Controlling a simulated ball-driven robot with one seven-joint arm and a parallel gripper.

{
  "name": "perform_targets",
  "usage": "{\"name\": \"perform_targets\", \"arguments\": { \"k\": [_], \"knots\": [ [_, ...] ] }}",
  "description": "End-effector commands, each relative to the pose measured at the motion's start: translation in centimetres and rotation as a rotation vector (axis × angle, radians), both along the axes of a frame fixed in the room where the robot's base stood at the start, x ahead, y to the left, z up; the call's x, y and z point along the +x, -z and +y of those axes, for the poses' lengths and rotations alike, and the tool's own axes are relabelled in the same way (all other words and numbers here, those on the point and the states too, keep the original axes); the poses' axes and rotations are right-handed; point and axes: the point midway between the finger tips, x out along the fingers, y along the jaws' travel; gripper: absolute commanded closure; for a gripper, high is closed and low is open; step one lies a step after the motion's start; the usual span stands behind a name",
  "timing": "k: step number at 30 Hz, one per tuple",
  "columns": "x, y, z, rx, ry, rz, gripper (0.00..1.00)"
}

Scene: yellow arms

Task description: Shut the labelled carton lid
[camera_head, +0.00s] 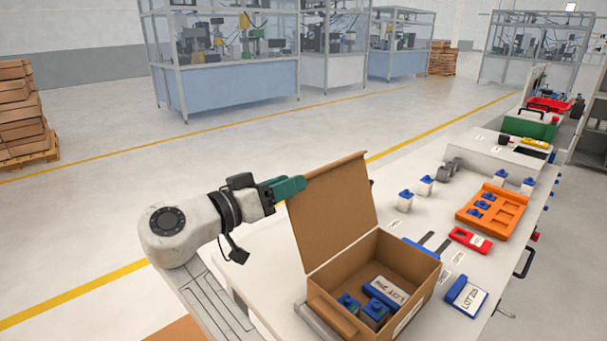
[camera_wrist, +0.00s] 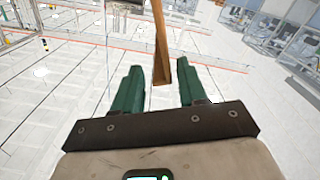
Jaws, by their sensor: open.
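The brown carton (camera_head: 330,297) stands open on the near part of the worktable, with a white label (camera_head: 408,318) on its side. Its lid (camera_head: 337,212) stands raised and nearly upright along the carton's left edge. Inside are a blue block marked LOT (camera_head: 388,290) and blue-capped pieces (camera_head: 362,306). My gripper (camera_head: 300,184), with green fingers, is at the lid's upper left corner. In the wrist view, the lid (camera_wrist: 161,50) shows edge-on as a brown strip. It appears between the open fingers of my gripper (camera_wrist: 159,68), with gaps on both sides.
The worktable (camera_head: 430,210) holds an orange tray (camera_head: 511,205), a red labelled piece (camera_head: 470,239) and a blue LOT block (camera_head: 466,296) right of the carton. Blue-capped pieces (camera_head: 405,200) stand behind. Open floor (camera_head: 80,240) lies left of the table.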

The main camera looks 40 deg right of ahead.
Motion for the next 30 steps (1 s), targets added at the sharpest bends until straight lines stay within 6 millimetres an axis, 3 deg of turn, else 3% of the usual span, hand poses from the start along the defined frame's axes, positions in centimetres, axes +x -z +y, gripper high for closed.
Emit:
{"name": "perform_targets", "arguments": {
  "k": [3,9,21,30],
  "knots": [
    [0.0,-0.1,-2.1,0.000,0.003,0.000,0.58],
    [0.1,0.0,-4.2,0.000,0.000,0.001,0.58],
    [0.2,0.0,-4.8,0.000,0.000,0.000,0.59],
    [0.2,0.0,-4.8,0.000,0.000,0.000,0.88]
  ]
}}
